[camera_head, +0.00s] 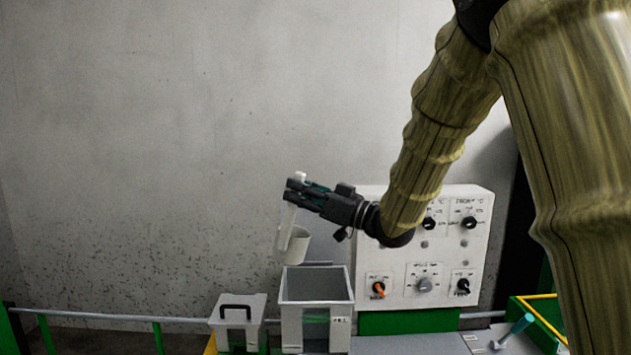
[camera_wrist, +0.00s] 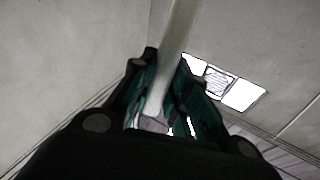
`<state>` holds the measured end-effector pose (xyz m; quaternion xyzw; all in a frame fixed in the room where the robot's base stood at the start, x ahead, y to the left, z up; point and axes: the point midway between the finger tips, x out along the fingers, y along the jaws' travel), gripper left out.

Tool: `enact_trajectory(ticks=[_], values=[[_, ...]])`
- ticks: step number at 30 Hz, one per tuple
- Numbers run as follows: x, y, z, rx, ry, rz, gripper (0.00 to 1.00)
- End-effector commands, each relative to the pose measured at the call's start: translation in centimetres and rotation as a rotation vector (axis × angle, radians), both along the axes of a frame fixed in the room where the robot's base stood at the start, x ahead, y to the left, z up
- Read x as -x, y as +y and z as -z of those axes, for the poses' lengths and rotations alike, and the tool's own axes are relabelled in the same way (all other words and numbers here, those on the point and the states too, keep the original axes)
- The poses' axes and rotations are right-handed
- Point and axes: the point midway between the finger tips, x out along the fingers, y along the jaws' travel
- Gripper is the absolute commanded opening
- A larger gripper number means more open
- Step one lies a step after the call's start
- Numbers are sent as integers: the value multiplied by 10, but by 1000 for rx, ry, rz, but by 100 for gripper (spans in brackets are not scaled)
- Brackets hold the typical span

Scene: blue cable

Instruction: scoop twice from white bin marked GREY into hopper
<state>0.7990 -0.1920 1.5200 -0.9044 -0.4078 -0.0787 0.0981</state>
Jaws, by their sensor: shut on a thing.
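My gripper (camera_head: 298,190) is shut on the handle of a white scoop (camera_head: 297,244). The handle hangs down from the fingers, and the scoop's cup is above the left rear of an open-topped grey-white box (camera_head: 291,325), apart from it. In the wrist view the pale handle (camera_wrist: 177,40) runs between the fingertips (camera_wrist: 165,95). I cannot see what the cup holds. The open box has a small label at its front right, too small to read, so I cannot tell whether it is the hopper or the GREY bin.
A lidded white box (camera_head: 256,312) with a black handle stands left of the open box. A white control panel (camera_head: 395,270) with knobs stands behind and to the right. A teal-handled tool (camera_head: 520,326) lies near a yellow-edged green frame (camera_head: 540,312) at far right.

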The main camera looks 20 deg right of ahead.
Motion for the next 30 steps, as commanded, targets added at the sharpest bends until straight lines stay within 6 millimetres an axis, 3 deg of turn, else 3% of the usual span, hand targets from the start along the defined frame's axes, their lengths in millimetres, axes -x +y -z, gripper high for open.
enact_trajectory(ticks=[1,11,21,30], values=[[-1,6,-7,42,12,0,0],[-9,34,-8,268,76,-1,0],[-9,32,-40,257,73,0,0],[-9,31,-53,255,74,1,0]])
